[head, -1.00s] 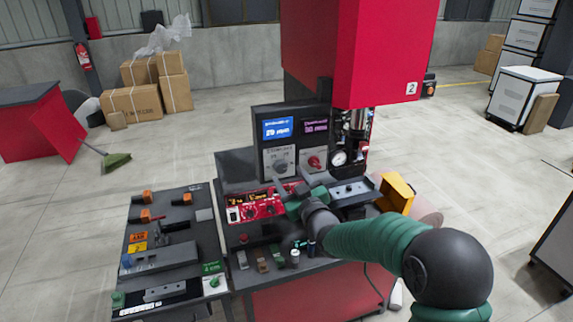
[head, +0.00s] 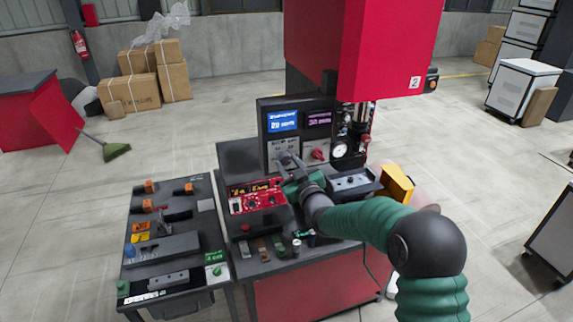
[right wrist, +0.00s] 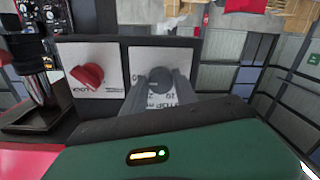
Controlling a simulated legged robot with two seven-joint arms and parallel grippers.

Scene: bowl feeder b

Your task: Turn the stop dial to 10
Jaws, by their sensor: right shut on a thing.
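The stop dial is a round grey knob on a pale plate, under the blue display (head: 283,121) of the black control box. In the head view my right gripper (head: 287,161) covers most of it. In the right wrist view the dial (right wrist: 160,79) sits between my two grey fingers, which are shut on it from both sides. Part of its printed scale shows around the fingers, but I cannot read the dial's setting. The small blue display text is too blurred to read surely. My left gripper is not in view.
A red knob (head: 318,155) sits on the neighbouring plate, under a purple display (head: 318,118). A round gauge (head: 340,149) is to its right. A red control panel (head: 257,198) lies below the box. A side table (head: 175,240) with tools stands at left.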

